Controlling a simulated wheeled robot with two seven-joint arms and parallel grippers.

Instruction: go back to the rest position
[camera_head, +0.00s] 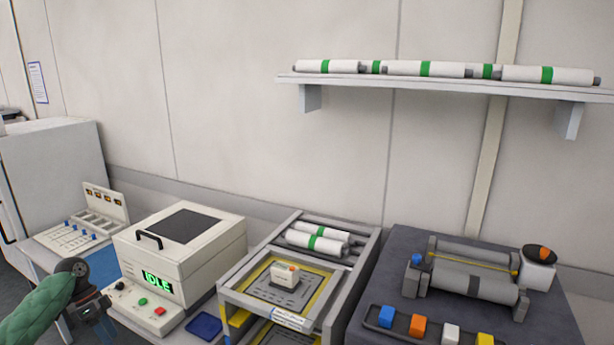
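My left arm comes in at the lower left with a green sleeve. My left gripper (98,324) points down beside the front of the white machine, partly cut off by the bottom edge; its fingers are small and dark, and I cannot tell whether they are apart. I see nothing clearly held in it. My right gripper is not in view.
A white machine (182,251) reading IDLE stands right of my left gripper, a blue pad (204,326) before it. A grey trolley (343,293) with rolls and a dark bench (400,245) with rollers and coloured blocks stand further right. A wall shelf (440,84) holds several rolls.

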